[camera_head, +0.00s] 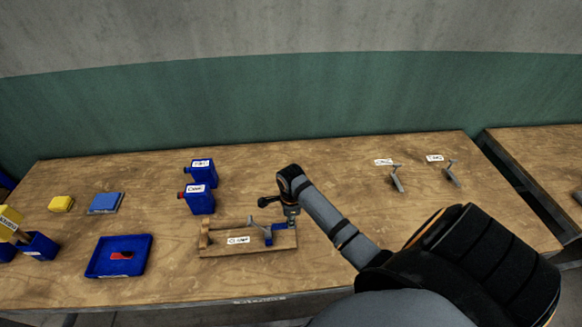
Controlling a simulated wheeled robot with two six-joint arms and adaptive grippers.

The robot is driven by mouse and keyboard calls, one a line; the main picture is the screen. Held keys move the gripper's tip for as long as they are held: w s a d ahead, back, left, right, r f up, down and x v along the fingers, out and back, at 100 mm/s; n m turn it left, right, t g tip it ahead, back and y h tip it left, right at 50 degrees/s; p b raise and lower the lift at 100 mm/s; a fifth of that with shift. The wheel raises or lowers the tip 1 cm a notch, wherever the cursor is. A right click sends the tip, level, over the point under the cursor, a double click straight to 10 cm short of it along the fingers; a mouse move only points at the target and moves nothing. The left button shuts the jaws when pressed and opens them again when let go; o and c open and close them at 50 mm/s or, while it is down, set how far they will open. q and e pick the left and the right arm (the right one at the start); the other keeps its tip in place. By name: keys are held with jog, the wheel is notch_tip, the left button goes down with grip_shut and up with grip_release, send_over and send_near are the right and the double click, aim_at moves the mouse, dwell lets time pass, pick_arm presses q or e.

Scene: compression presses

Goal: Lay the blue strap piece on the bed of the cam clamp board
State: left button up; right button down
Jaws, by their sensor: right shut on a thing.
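The cam clamp board (222,250) is a long wooden board at the front middle of the table, with a white label, a wooden end post on its left and a grey lever (264,229) toward its right. My right gripper (291,217) points down over the board's right end. It is shut on a small blue piece, apparently the blue strap piece (282,214), just beside the lever. Whether the piece touches the bed cannot be told, as the gripper and lever partly hide it. My left gripper is not in view.
A blue tray (97,262) with a red piece lies left of the board. Two blue bottles (201,199) stand behind it. Two grey labelled clamps (397,179) stand at the back right. The table's middle back is clear.

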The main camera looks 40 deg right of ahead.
jog(key=f, duration=0.3)
jog(key=shift+w+d+b, duration=0.2)
jog(key=shift+w+b, duration=0.05)
jog(key=shift+b, duration=0.1)
jog(key=shift+s+a+f, duration=0.1)
jog(key=shift+f, duration=0.15)
jog(key=shift+s+a+f, duration=0.1)
jog(key=shift+f, duration=0.95)
jog(key=shift+f+b, duration=0.3)
jog(key=shift+f, duration=0.2)
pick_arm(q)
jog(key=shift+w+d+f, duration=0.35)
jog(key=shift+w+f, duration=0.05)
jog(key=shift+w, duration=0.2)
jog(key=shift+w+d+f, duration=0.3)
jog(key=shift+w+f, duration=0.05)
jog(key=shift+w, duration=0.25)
pick_arm(e)
jog(key=shift+f, duration=0.2)
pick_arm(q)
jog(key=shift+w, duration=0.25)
pick_arm(e)
jog(key=c, duration=1.4)
grip_release()
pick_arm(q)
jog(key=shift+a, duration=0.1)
